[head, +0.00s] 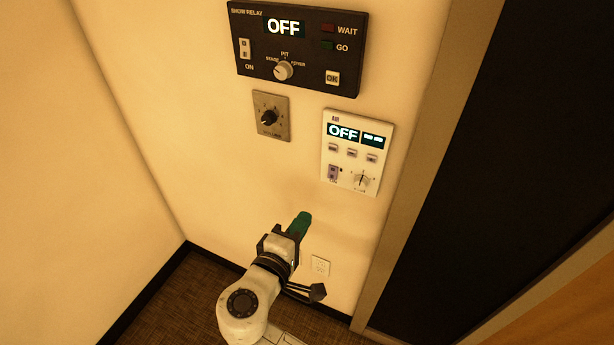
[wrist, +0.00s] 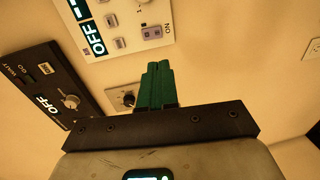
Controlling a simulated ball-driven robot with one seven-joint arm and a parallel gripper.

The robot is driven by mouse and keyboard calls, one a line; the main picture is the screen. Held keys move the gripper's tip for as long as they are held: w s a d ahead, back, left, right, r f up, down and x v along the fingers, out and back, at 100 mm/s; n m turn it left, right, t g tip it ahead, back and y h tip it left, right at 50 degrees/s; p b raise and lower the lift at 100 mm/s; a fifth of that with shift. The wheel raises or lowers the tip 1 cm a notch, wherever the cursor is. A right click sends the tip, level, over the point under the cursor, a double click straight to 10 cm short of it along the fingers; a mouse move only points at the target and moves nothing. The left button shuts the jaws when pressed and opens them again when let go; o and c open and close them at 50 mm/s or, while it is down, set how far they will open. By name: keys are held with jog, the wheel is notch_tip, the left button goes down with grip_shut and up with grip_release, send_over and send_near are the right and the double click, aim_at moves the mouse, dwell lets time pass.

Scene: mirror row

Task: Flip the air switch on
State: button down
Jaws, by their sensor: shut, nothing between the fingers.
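The white AIR panel (head: 356,152) is on the wall right of centre in the head view, its display reading OFF. Its small rocker switch (head: 333,172), marked ON, is at the panel's lower left, beside a dial (head: 361,180). In the wrist view the panel (wrist: 118,22) is at the top and the switch (wrist: 151,32) sits just above the fingertips in the picture. My gripper (head: 303,222) has green fingers, shut and empty, below and left of the panel and apart from it. The fingers also show in the wrist view (wrist: 158,75).
A black SHOW RELAY panel (head: 297,45), also reading OFF, is above left of the AIR panel. A grey plate with a black knob (head: 269,117) is below it. A wall outlet (head: 320,266) is low down. A dark doorway (head: 490,150) is at right.

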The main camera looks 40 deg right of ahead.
aim_at(331, 179)
jog(key=shift+w, duration=0.1)
jog(key=p+x, duration=0.3)
jog(key=x, duration=1)
jog(key=shift+r, duration=0.15)
jog(key=shift+d, duration=0.5)
